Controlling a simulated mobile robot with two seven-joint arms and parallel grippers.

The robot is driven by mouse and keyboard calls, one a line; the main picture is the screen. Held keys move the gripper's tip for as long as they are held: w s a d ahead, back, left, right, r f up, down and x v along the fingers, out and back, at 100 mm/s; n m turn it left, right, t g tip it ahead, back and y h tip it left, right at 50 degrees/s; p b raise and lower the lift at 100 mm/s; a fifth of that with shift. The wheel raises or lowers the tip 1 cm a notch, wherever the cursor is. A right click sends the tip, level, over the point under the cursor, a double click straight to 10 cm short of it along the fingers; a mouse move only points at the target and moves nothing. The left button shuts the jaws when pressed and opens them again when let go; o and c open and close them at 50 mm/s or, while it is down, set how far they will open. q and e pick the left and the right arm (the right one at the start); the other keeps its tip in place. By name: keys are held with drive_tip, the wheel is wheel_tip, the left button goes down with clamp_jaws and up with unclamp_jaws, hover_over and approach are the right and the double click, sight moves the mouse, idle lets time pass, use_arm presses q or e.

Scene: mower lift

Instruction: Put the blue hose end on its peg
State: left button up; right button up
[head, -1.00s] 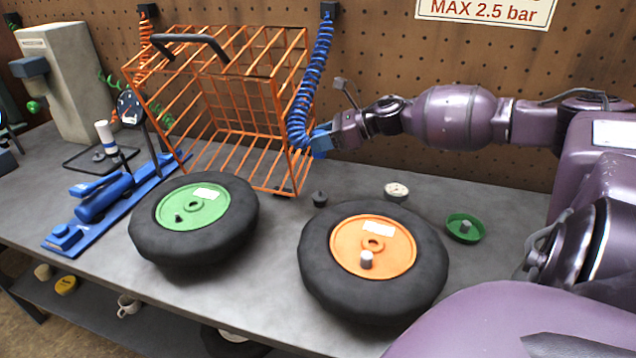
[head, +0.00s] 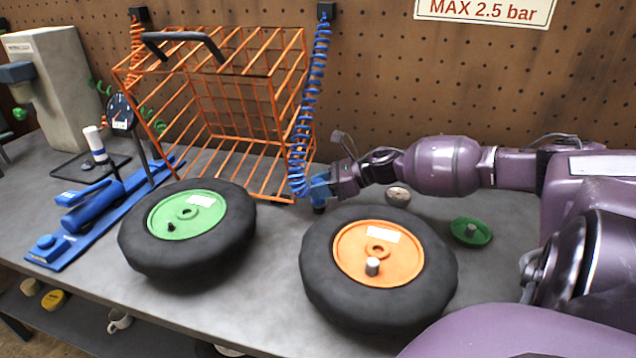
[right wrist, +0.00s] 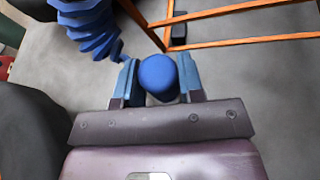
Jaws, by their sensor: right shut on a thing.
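The blue hose (head: 311,95) hangs coiled from a black mount on the pegboard, to the right of the orange cage. My right gripper (head: 320,186) is shut on the blue hose end, low over the bench behind the orange-hubbed wheel. In the right wrist view the blue hose end (right wrist: 158,77) sits between the two fingers of my right gripper (right wrist: 160,82). A small dark peg-like piece (head: 318,210) shows just under the hose end; I cannot tell whether they touch. My left gripper is not in view.
The orange wire cage (head: 225,95) stands close left of my right gripper. A green-hubbed wheel (head: 188,225) and an orange-hubbed wheel (head: 378,265) lie in front.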

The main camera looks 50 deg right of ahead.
drive_tip(key=shift+r, duration=0.2)
drive_tip(key=shift+f, duration=0.15)
drive_tip(key=o, duration=1.1)
drive_tip(key=shift+s+d+r, duration=0.15)
drive_tip(key=shift+s+r, duration=0.1)
drive_tip(key=shift+r, duration=0.05)
drive_tip(key=shift+p+v, duration=1.8)
drive_tip(key=shift+v, duration=3.9)
drive_tip(key=shift+f, duration=0.1)
